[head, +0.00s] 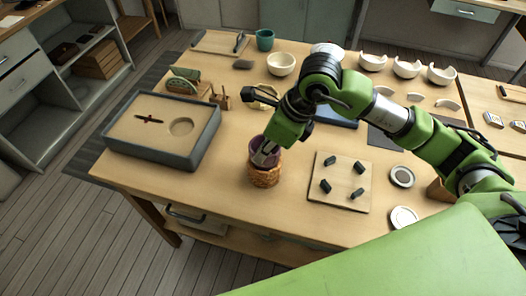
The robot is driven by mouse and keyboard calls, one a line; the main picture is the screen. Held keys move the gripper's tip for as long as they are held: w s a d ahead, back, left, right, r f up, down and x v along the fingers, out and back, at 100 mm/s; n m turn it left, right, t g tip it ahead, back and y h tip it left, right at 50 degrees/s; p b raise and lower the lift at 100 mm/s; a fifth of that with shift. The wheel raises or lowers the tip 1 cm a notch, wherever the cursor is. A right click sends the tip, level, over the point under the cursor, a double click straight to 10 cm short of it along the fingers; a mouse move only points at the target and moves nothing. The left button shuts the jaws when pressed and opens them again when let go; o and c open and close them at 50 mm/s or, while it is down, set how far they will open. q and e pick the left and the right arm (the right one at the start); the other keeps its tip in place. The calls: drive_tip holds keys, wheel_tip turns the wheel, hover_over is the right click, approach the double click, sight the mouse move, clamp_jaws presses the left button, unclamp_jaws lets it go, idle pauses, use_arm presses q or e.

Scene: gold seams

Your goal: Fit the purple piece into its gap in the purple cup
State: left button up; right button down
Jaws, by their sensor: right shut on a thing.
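The purple cup (254,144) stands upright in a woven, brown ring-like holder (265,178) near the table's front middle. My right gripper (265,158) points down at the cup's rim, its pale fingertips over the near right side. It is shut on what appears to be the purple piece, which I cannot tell apart from the cup behind the fingers. The gap in the rim is hidden by the gripper. My left gripper is not in view.
A grey-edged tray (205,143) lies to the left. A board with several dark clips (340,183) lies to the right, beside round lids (402,176). Pale bowls (281,64) and a teal cup (265,40) stand behind. The table front left is clear.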

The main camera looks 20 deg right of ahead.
drive_tip(key=shift+b, duration=0.55)
idle(1.1)
drive_tip(key=shift+f+b, duration=0.3)
drive_tip(key=shift+b, duration=0.4)
idle(1.3)
drive_tip(key=c, duration=2.1)
unclamp_jaws()
drive_tip(key=shift+c, duration=0.2)
drive_tip(key=o, duration=0.5)
drive_tip(key=shift+r, duration=0.1)
